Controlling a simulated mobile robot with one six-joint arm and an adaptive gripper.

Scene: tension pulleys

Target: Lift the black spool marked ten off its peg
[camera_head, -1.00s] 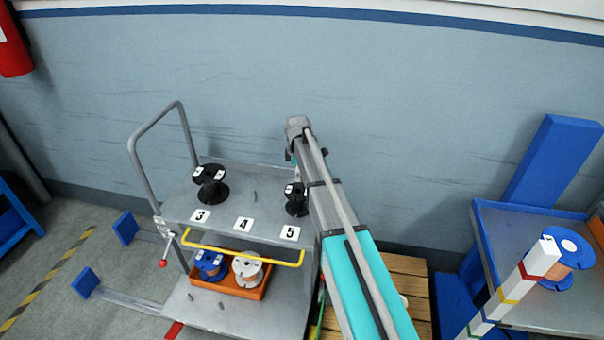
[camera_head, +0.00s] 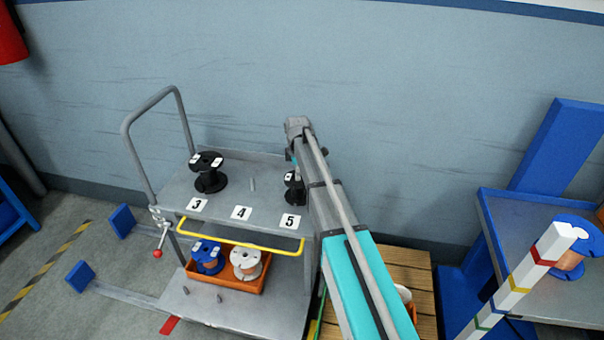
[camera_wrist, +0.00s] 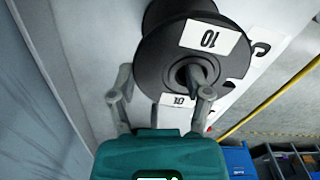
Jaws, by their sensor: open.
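The black spool marked ten (camera_wrist: 155,62) fills the upper middle of the wrist view. In the head view a black spool (camera_head: 293,194) stands by label 5, partly hidden by my arm. My gripper (camera_wrist: 164,88) is open and empty, its two fingers spread at the near side of the spool's flange. I cannot tell whether they touch it. In the head view the gripper tip is mostly hidden over that spool.
An orange bin (camera_head: 250,286) with a blue and a white spool sits on the lower shelf. A wall is behind.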

